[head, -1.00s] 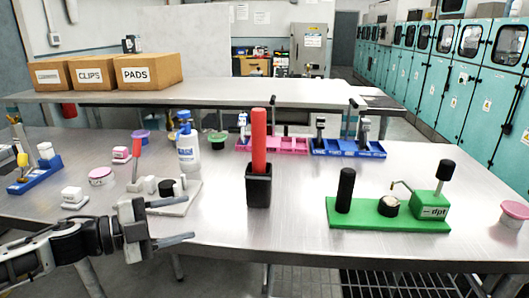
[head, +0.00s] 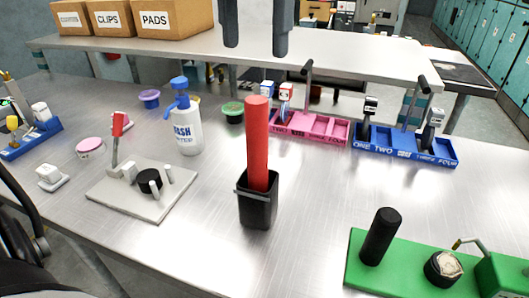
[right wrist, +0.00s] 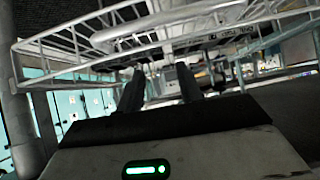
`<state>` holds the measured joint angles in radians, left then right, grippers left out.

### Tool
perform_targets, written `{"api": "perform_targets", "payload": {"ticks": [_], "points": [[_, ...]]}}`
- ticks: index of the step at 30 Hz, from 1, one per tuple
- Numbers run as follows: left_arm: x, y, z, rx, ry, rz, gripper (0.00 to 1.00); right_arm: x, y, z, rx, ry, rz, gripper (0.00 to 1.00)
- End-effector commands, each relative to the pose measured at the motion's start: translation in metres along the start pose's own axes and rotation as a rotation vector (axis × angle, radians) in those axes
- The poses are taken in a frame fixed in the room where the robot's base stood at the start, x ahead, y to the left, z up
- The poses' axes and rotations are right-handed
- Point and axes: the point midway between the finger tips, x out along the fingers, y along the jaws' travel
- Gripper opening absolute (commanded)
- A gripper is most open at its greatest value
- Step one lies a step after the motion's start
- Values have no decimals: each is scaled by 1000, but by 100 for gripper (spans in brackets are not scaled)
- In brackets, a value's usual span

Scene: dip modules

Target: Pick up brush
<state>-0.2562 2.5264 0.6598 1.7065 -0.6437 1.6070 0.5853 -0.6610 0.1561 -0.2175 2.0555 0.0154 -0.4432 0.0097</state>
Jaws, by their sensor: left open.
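What I take for the brush (head: 257,140) is a thick red handle standing upright in a square black holder (head: 257,208) near the middle of the table. Its lower end is hidden inside the holder. My left gripper (head: 256,50) hangs from the top edge of the head view, its two dark fingers wide apart and nothing between them. It appears above the brush in the picture, apart from it. My right gripper (right wrist: 160,80) shows in the right wrist view with its two dark fingers apart and no object between them.
A green base (head: 400,272) with a black post is at the front right. A grey plate (head: 150,205) with a red lever is on the left. A wash bottle (head: 186,125) stands behind. Pink (head: 312,138) and blue (head: 400,150) trays lie behind right. Bare table surrounds the holder.

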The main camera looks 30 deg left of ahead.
Motion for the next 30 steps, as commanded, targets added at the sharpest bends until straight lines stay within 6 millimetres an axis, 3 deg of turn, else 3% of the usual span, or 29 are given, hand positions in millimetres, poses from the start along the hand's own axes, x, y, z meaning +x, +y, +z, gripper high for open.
{"api": "perform_targets", "payload": {"ticks": [3, 9, 17, 23, 30], "points": [[30, 0, 0, 2, 6, -3, 55, 0, -1, 5, 2, -9, -2, 36], [68, 0, 0, 1, 5, -3, 55, -2, -2, 5, 4, -9, -4, 36], [87, 0, 1, -1, 2, -5, 55, -2, -3, 0, 10, -1, -4, 36], [115, 1, 4, 1, 6, -7, 55, -5, -3, -8, 9, 7, -2, 36], [136, 1, 5, -2, -1, -6, 55, -1, -2, -5, 9, 4, 1, 36]]}}
